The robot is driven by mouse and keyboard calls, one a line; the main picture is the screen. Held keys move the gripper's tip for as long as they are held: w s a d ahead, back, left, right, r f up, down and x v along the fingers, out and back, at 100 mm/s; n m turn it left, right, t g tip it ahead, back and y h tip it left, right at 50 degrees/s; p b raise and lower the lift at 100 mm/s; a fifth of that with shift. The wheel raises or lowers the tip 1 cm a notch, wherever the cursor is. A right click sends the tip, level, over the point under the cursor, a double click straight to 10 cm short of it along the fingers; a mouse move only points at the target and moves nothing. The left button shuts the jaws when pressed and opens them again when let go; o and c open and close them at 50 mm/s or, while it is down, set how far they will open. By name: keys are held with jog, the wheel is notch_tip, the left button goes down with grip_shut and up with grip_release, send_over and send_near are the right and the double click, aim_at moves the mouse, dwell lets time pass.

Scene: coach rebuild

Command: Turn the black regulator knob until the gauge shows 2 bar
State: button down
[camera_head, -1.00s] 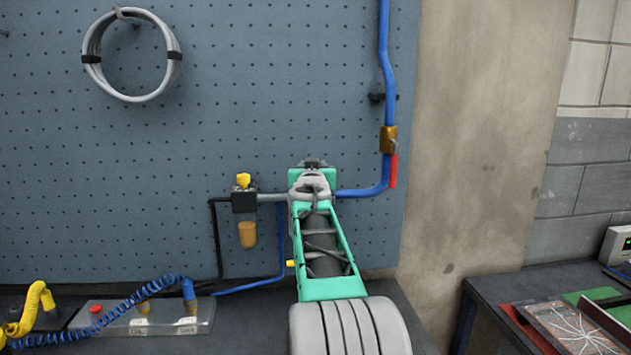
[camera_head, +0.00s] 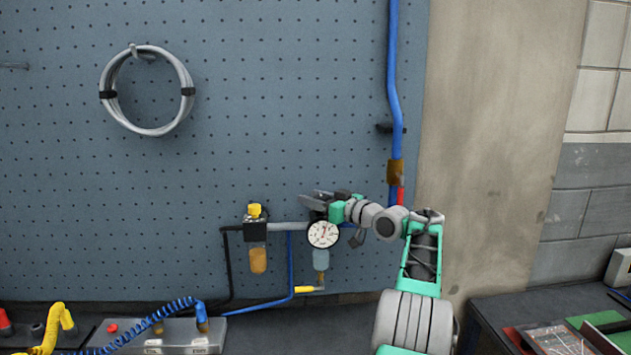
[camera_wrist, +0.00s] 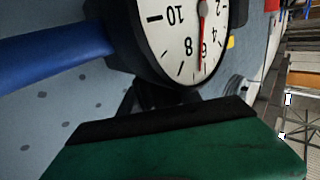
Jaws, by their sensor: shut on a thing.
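The gauge (camera_head: 323,234) is a round white dial with a black rim and a red needle, upright on the regulator below my gripper. In the wrist view the dial (camera_wrist: 178,22) appears turned and cut off at the top; its needle lies close to the 6. My gripper (camera_head: 319,202) reaches in from the right, just above the gauge, and is shut on the black regulator knob. The knob is largely hidden by the jaws, so its outline cannot be made out. A green finger with a black pad (camera_wrist: 170,120) fills the bottom of the wrist view.
A filter with a yellow top (camera_head: 254,211) and amber bowl stands left of the gauge on the same pipe. A blue pipe with a brass valve (camera_head: 395,172) and red lever rises at right, close behind my arm. A coiled cable (camera_head: 147,90) hangs upper left.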

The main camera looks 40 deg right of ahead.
jog(key=shift+a+r+n+g+y+p, duration=0.15)
jog(key=shift+n+y+p, duration=0.3)
jog(key=shift+y+p, duration=0.45)
jog(key=shift+a+r+n+g+y+p, duration=0.15)
jog(key=shift+n+y+p, duration=0.35)
jog(key=shift+p, duration=0.7)
jog(key=shift+f+y+p, duration=0.2)
jog(key=shift+y+p, duration=0.1)
jog(key=shift+p, duration=0.05)
jog(key=c, duration=1)
grip_release()
jog(key=shift+o, duration=0.8)
jog(key=shift+f, duration=0.1)
jog(key=shift+s+d, duration=0.1)
